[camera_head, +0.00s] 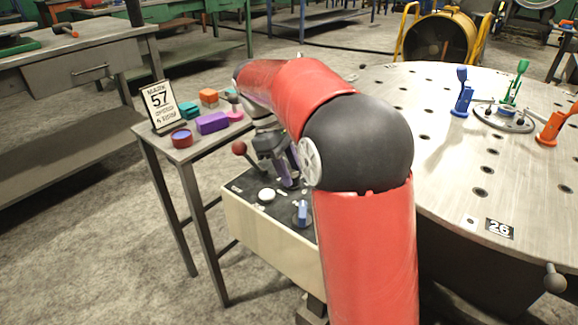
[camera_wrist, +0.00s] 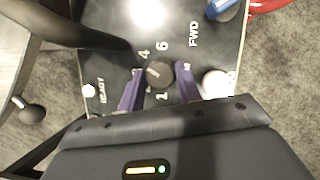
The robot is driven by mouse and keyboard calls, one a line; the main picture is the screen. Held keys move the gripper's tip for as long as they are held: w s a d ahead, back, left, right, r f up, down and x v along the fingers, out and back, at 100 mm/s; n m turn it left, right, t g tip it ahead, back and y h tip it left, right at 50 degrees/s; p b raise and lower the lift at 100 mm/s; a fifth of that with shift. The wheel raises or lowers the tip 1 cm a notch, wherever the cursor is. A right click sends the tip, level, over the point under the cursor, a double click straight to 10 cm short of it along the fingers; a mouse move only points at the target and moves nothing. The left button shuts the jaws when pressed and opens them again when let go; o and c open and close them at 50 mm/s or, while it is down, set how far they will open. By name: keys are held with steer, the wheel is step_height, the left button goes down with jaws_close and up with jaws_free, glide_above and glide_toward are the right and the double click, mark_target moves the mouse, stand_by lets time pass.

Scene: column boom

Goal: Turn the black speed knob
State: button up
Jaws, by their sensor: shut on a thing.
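The black speed knob (camera_wrist: 160,74) shows in the wrist view on a dark control panel (camera_wrist: 120,72). A pale pointer line on it aims toward the upper left, near the printed 4; a 6 and a 1 are also readable. My gripper (camera_wrist: 159,69) has its two purple fingers on either side of the knob and is shut on it. In the head view my gripper (camera_head: 284,170) reaches down over the same panel, and the knob is hidden behind it.
On the panel are a white button (camera_head: 266,195), a blue switch (camera_head: 302,214) and a red-balled lever (camera_head: 239,147). A small table with a sign (camera_head: 160,105) and coloured blocks stands left. A large round metal table (camera_head: 440,120) with coloured levers stands right.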

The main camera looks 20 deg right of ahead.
steer(key=m+y, duration=0.1)
steer(key=m, duration=0.2)
steer(key=m+g+y, duration=0.1)
steer(key=m, duration=0.2)
steer(key=shift+w+d+m, duration=0.1)
steer(key=shift+d+m, duration=0.05)
steer(key=shift+m, duration=0.15)
steer(key=m+y, duration=0.1)
steer(key=m, duration=0.1)
steer(key=m+y, duration=0.1)
steer(key=m, duration=0.1)
steer(key=shift+d+m+g, duration=0.15)
steer(key=shift+m+g, duration=0.15)
steer(key=shift+m, duration=0.1)
steer(key=shift+f, duration=0.1)
steer(key=o, duration=1)
steer(key=v, duration=0.8)
steer(key=shift+s+f, duration=0.1)
steer(key=shift+s, duration=0.1)
